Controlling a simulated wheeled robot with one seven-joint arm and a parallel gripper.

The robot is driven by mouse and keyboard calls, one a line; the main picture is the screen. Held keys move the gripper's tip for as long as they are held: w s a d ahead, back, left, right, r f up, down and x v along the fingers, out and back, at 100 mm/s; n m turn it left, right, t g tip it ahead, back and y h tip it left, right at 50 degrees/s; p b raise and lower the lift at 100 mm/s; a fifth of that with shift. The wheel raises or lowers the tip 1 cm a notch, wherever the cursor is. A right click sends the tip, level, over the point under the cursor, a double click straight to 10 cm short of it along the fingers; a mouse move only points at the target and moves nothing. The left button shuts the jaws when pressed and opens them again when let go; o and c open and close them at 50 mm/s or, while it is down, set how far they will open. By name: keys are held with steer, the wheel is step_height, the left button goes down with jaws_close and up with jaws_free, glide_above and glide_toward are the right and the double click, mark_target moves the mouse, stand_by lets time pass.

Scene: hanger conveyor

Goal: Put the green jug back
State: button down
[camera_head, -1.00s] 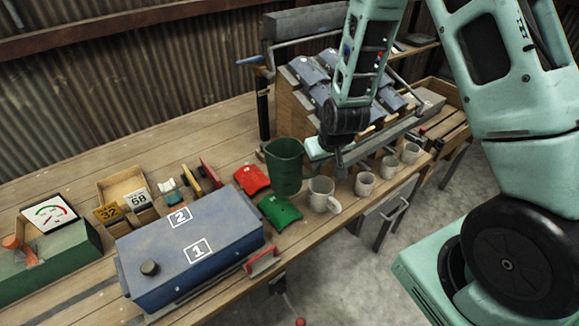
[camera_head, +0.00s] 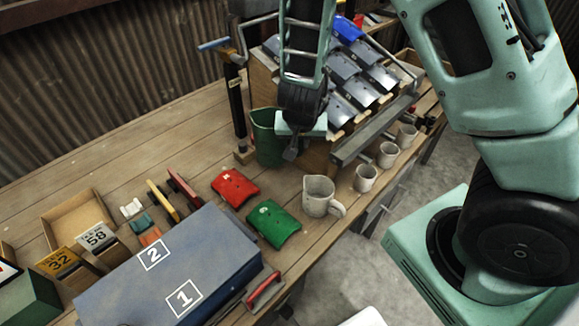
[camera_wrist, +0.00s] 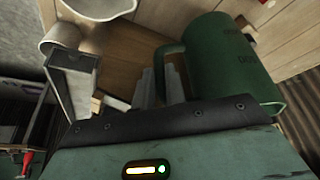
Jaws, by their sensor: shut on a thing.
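The green jug (camera_head: 268,140) is upright at the back of the workbench, beside the foot of the dark post. My gripper (camera_head: 290,152) is at its right side, and my wrist covers part of the jug. In the wrist view the jug (camera_wrist: 228,62) fills the upper right, with its handle (camera_wrist: 168,62) toward the pale fingers. My gripper (camera_wrist: 160,84) is shut on the jug at this handle; the exact contact is partly hidden. I cannot tell whether the jug's base touches the bench.
A white mug (camera_head: 318,196) stands in front, with smaller mugs (camera_head: 366,178) in a row to its right. Red (camera_head: 235,185) and green (camera_head: 273,223) plates lie nearby. The post (camera_head: 238,115) and the sloped rack (camera_head: 350,75) stand close to the jug. Bare bench lies left of the post.

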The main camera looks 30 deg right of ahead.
step_height(320, 180, down, 7)
steer(key=b, duration=0.2)
stand_by(0.3)
steer(key=shift+f, duration=0.1)
steer(key=c, duration=1.5)
jaws_free()
steer(key=shift+o, duration=0.2)
